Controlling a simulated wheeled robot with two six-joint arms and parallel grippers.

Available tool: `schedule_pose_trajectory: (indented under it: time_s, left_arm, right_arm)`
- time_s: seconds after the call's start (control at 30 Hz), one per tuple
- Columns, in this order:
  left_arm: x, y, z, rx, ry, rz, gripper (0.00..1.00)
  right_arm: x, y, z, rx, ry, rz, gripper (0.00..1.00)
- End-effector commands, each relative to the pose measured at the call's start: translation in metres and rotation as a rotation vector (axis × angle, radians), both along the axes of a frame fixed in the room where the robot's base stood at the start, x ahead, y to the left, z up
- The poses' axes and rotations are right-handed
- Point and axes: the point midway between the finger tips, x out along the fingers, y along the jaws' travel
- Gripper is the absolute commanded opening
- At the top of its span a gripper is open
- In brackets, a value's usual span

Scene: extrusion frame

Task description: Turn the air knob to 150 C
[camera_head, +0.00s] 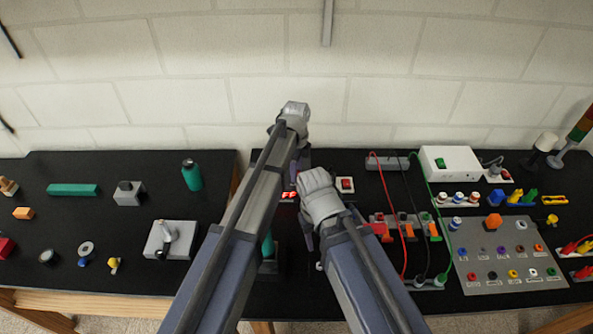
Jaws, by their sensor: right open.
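The air knob cannot be made out; my arms cover the middle of the bench, where a unit with small red lit displays (288,196) shows only in part. My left gripper (299,163) hangs beyond that unit, near the back edge of the bench; its fingers are mostly hidden by my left arm, so its opening cannot be told. My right gripper (309,240) is lower and nearer, just right of the displays. It is open, with its fingers largely behind my wrist. No contact with a knob is visible.
A red button box (345,185) stands right of the displays. Red, black and green cables run near orange-levered connectors (408,228). A grey panel (470,284) with coloured sockets is at the right. A teal cylinder (192,175) and grey blocks stand on the left bench.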

Motion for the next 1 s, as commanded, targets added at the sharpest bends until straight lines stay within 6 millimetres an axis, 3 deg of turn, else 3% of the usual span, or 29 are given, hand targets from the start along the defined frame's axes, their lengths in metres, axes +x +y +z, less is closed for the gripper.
schedule_pose_trajectory:
  time_s: [0.07, 0.4, 0.77, 1.0]
  left_arm:
    - [0.0, 0.0, 0.0, 0.0, 0.0, 0.0, 0.38]
    - [0.0, 0.0, -0.0001, 0.0, 0.0, 0.0, 0.0]
    - [0.0, 0.0, -0.0001, 0.0, 0.0, 0.018, 0.0]
    - [-0.0001, 0.0, -0.0001, 0.0, 0.0, 0.138, 0.0]
  right_arm:
    - [0.0, 0.0, 0.0, 0.0, 0.0, 0.0, 0.5]
    - [0.0, 0.0, -0.0001, 0.0, 0.0, 0.0, 0.5]
    - [0.0, 0.0, -0.0001, 0.0, 0.0, 0.0, 0.5]
    - [0.0, 0.0, -0.0001, 0.0, 0.0, 0.0, 0.5]
